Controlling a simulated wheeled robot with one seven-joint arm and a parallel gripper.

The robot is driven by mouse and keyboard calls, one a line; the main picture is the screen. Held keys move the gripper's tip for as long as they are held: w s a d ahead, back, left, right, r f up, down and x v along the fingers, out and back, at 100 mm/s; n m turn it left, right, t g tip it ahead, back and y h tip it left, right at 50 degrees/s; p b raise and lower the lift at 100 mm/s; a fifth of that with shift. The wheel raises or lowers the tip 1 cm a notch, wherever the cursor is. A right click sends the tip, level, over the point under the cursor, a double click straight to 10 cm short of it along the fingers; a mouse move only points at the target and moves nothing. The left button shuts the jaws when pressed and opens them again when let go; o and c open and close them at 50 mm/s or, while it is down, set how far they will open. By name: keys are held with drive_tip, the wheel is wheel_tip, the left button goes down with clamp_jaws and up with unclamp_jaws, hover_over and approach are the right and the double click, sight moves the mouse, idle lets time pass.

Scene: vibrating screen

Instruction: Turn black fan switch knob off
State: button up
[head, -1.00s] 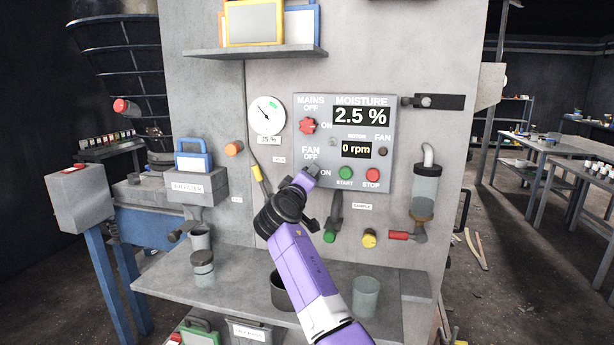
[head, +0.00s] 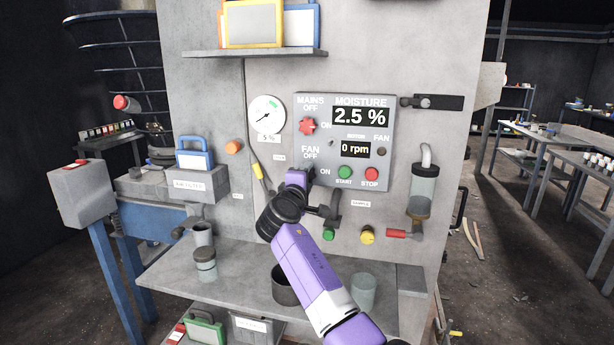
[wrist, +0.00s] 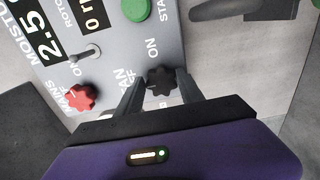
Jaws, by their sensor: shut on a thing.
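The black fan knob (wrist: 160,82) shows in the wrist view beside the FAN and ON lettering. My gripper (wrist: 158,88) is shut on it, one finger on each side. In the head view my gripper (head: 310,178) is at the lower left of the grey control panel (head: 388,130) and hides the knob. The rotor display (head: 356,149) reads 0 rpm.
The red mains knob (head: 307,126) sits above the fan lettering. The green start button (head: 345,173) and red stop button (head: 371,174) are close on the right. A round gauge (head: 267,114) is at the left, and a shelf (head: 240,290) runs below.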

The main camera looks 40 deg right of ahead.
drive_tip(key=shift+a+f, duration=0.15)
drive_tip(key=shift+f, duration=0.1)
drive_tip(key=o, duration=1.2)
drive_tip(key=shift+o, duration=0.8)
drive_tip(key=shift+r, duration=0.15)
drive_tip(key=b+v, duration=0.1)
drive_tip(key=v, duration=0.6)
drive_tip(key=shift+s+a+b, duration=0.2)
drive_tip(key=shift+a+b, duration=0.05)
drive_tip(key=shift+b, duration=0.05)
